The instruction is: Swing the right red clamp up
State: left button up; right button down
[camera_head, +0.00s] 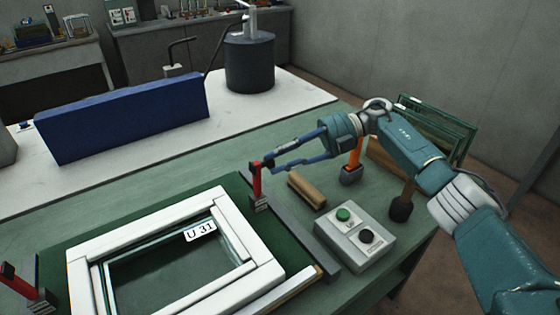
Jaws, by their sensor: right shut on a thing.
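The right red clamp (257,183) stands upright on the dark rail (300,239), just past the right corner of the frame. My right gripper (269,163) reaches in from the right, with its fingertips at the upper part of this clamp, and is shut on it. The left red clamp (22,284) is at the lower left edge, with its red lever leaning to the left. The white window frame (75,270) lies flat on the green fixture between the clamps. Its glass bears a "U 31" label. My left gripper is out of view.
A grey control box (355,237) with a green and a black button stands right of the rail. A wooden block (307,190), an orange-handled tool (352,165) and a dark mallet (402,203) lie near my right arm. A blue panel (125,118) stands behind, with glass panes (440,125) at the right.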

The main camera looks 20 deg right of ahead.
jog(key=shift+d, duration=0.1)
dwell(0.4)
jog(key=c, duration=1.4)
grip_release()
jog(key=shift+w+f, duration=0.1)
jog(key=v, duration=0.7)
jog(key=shift+d, duration=0.15)
